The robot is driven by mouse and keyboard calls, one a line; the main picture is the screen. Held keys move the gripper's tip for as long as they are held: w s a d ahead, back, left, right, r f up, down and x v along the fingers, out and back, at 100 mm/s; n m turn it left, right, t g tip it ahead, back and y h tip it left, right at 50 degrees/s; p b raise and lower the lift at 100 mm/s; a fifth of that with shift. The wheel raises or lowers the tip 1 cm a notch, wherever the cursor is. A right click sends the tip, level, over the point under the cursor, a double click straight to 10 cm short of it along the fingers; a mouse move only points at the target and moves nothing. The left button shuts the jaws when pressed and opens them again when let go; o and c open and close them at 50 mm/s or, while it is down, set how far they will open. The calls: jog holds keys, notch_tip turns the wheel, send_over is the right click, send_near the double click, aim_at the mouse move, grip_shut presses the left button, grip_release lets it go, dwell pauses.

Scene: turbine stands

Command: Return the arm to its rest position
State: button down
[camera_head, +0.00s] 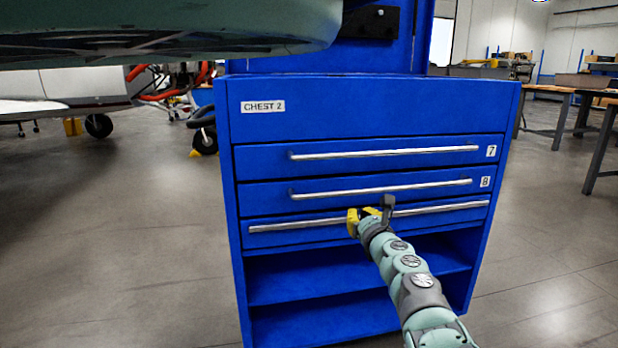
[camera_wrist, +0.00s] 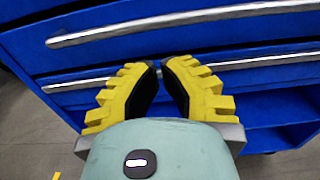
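My gripper (camera_head: 372,212) is in front of the blue chest marked CHEST 2 (camera_head: 365,110), close to the long silver handle (camera_head: 300,225) of the third drawer. Its yellow fingers also show in the wrist view (camera_wrist: 160,65), with a narrow gap between the tips and nothing clearly held. The lower handle (camera_wrist: 75,83) passes behind the fingers there; whether they touch it I cannot tell. My arm reaches in from the lower right of the head view.
Drawers 7 (camera_head: 385,153) and 8 (camera_head: 380,189) look closed above. Open shelves (camera_head: 320,280) lie below. A large green-grey body (camera_head: 180,30) hangs over the upper left. Tables (camera_head: 565,90) stand at the far right. Floor (camera_head: 545,240) beside the chest is clear.

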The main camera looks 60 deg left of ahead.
jog(key=shift+p+v, duration=0.9)
jog(key=shift+v, duration=1.05)
jog(key=shift+r, duration=0.15)
